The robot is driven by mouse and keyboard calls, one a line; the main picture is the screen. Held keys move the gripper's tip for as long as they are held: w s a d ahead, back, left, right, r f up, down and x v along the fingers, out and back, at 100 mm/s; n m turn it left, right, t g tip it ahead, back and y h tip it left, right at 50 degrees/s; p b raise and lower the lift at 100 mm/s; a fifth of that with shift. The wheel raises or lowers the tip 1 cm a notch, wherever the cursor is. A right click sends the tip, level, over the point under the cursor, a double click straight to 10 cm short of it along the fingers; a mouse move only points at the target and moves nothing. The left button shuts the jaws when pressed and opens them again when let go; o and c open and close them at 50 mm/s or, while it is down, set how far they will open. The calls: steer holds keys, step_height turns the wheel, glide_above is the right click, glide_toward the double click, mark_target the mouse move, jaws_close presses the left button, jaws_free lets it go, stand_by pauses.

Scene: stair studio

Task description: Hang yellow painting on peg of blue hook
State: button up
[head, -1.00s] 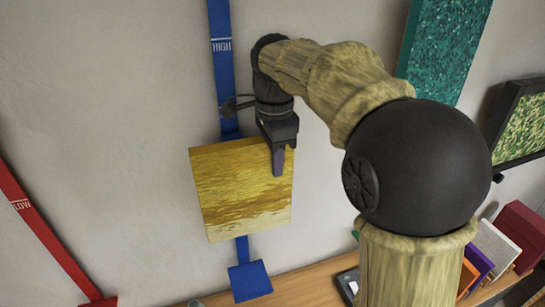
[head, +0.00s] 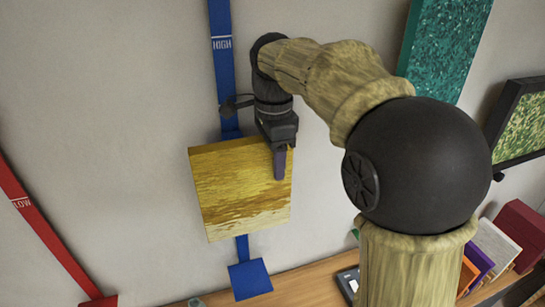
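The yellow painting (head: 235,195) is a thick square panel. It is up against or just in front of the blue strip, near the middle left of the head view. The blue hook (head: 222,65) is a tall blue strip on the wall marked "HIGH", with a blue square piece (head: 249,279) at its lower end below the painting. Its peg is not visible. My gripper (head: 279,165) is at the painting's upper right edge, with one finger visible over the front face. The other finger is hidden, so I cannot tell whether it grips the painting.
A red strip (head: 38,228) marked "LOW" runs down the wall at the left. A teal panel (head: 447,45) and a dark-framed picture (head: 522,125) are on the right. A wooden surface (head: 310,280) below bears several coloured items at the right. Bare wall lies left of the blue strip.

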stand_by(0.3)
step_height(320, 180, up, 17)
steer(key=p, duration=0.2)
steer(key=shift+r, duration=0.15)
stand_by(0.5)
